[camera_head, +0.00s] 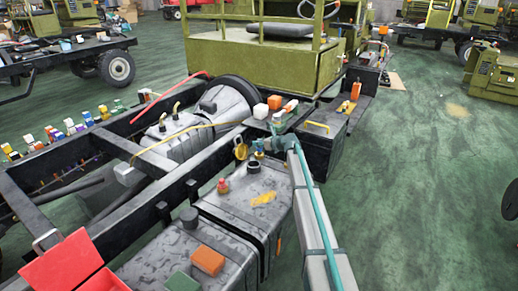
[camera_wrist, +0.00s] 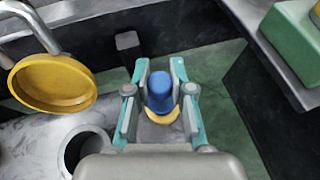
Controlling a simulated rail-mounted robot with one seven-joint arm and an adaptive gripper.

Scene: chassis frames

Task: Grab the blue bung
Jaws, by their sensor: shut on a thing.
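The blue bung (camera_wrist: 160,90) is a small rounded blue plug, upright in the wrist view, with a yellow rim around its lower end. My gripper (camera_wrist: 160,98) has its teal fingers on both sides of the bung and is shut on it. In the head view, the blue bung (camera_head: 259,145) is a small patch at the tip of my gripper (camera_head: 264,146), above the back end of the grey tank (camera_head: 245,205). What lies directly under the bung is hidden by the gripper.
An open yellow cap (camera_wrist: 52,77) hangs left of my gripper. An open filler neck (camera_wrist: 82,150) stands below it. A green block (camera_wrist: 292,45) lies on a ledge at right. The tank top also carries a red bung (camera_head: 223,186) and an orange block (camera_head: 207,260).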

